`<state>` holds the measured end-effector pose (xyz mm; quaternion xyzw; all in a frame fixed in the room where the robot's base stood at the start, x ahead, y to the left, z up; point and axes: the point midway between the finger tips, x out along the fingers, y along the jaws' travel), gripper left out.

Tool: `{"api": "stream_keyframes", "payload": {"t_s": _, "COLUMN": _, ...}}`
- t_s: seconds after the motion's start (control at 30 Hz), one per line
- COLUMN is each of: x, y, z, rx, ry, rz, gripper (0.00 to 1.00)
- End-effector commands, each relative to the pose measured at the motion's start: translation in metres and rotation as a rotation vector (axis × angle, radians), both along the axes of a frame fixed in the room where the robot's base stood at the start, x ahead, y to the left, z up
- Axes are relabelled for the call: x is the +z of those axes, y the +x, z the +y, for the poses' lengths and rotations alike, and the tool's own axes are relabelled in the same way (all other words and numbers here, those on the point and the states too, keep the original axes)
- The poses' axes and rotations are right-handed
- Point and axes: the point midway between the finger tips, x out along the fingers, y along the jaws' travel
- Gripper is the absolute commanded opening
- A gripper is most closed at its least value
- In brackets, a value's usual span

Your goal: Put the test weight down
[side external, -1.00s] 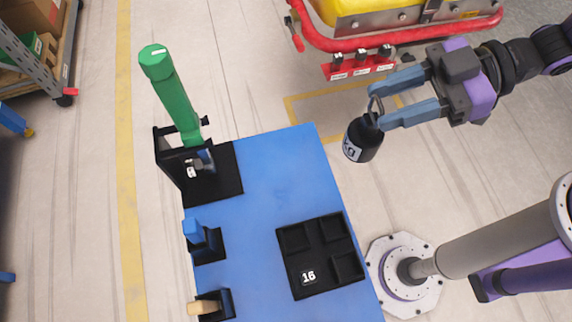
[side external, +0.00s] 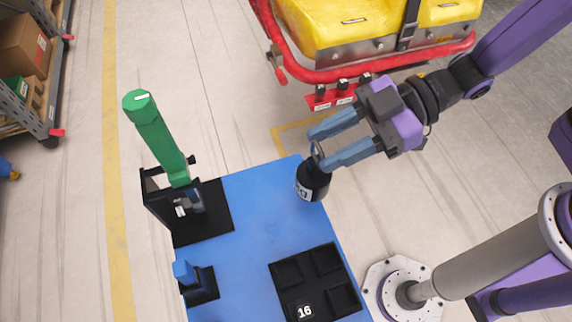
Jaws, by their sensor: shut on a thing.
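The test weight (side external: 312,184) is a black cylinder with a pale label and a metal loop on top. My gripper (side external: 318,152) is shut on its loop, with the weight hanging below the blue-grey fingers. In the picture the weight overlaps the right back edge of the blue table top (side external: 255,255). I cannot tell whether its base touches the table or hangs just above it.
A black tray (side external: 272,268) with square pockets and a "16" label lies at the front right. A green-handled tool (side external: 158,140) stands in a black holder (side external: 213,222) at the left. A blue piece (side external: 184,272) sits in a smaller holder. A red-railed yellow machine (side external: 345,35) stands behind.

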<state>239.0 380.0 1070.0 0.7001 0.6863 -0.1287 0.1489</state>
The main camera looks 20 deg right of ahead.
Motion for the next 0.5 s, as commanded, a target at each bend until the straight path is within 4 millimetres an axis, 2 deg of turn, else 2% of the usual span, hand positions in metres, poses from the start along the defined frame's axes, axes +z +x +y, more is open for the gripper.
{"api": "stream_keyframes", "payload": {"t_s": 0.1, "x": -0.006, "y": 0.011, "z": 0.017, "rx": 0.000, "ry": 0.010, "rz": -0.001, "gripper": 0.00}}
{"api": "stream_keyframes", "payload": {"t_s": 0.5, "x": -0.047, "y": 0.028, "z": 0.045, "rx": 0.000, "ry": 0.009, "rz": -0.001, "gripper": 0.00}}
